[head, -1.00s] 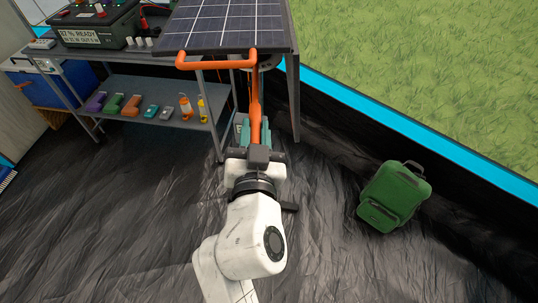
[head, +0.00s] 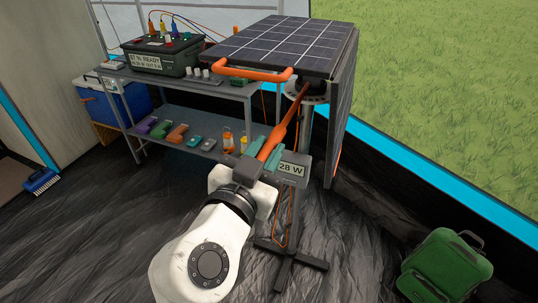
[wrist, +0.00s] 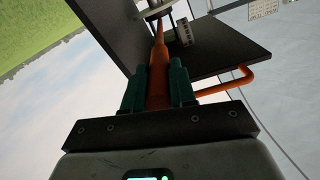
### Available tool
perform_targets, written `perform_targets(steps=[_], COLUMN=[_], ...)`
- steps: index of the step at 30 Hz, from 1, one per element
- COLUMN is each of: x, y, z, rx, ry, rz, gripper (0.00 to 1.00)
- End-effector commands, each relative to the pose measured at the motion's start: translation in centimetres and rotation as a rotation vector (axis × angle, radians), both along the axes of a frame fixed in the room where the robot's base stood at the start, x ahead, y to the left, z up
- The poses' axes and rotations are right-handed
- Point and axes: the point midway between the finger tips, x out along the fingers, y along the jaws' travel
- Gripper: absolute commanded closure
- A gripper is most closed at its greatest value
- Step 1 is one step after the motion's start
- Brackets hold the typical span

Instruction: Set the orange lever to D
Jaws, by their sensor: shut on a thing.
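The orange lever (head: 284,132) runs down and to the left from a round marked plate (head: 306,92) on the stand under the solar panel (head: 285,42). My gripper (head: 262,148) is shut on the lever's lower end, with a teal finger on each side. In the wrist view the lever (wrist: 158,72) stands between the two fingers of my gripper (wrist: 159,84) and narrows toward the plate. The marks on the plate are too small to read, and I cannot make out a D.
A grey shelf table (head: 175,90) at the left holds a battery box (head: 160,56) on top and several small items below. An orange handle bar (head: 252,73) runs along the panel's near edge. A green backpack (head: 445,268) lies at lower right.

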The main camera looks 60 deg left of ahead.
Motion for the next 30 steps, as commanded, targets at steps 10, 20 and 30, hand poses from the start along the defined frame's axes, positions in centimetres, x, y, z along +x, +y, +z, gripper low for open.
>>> perform_targets(steps=[10, 20, 30], x=[-0.1, 0.0, -2.2], y=[0.0, 0.0, -1.8], z=[-0.3, -0.1, -0.2], rx=[-0.004, -0.002, -0.002], ry=[0.004, 0.001, 0.003], rz=[0.001, 0.0, 0.003], gripper=[0.66, 0.49, 0.49])
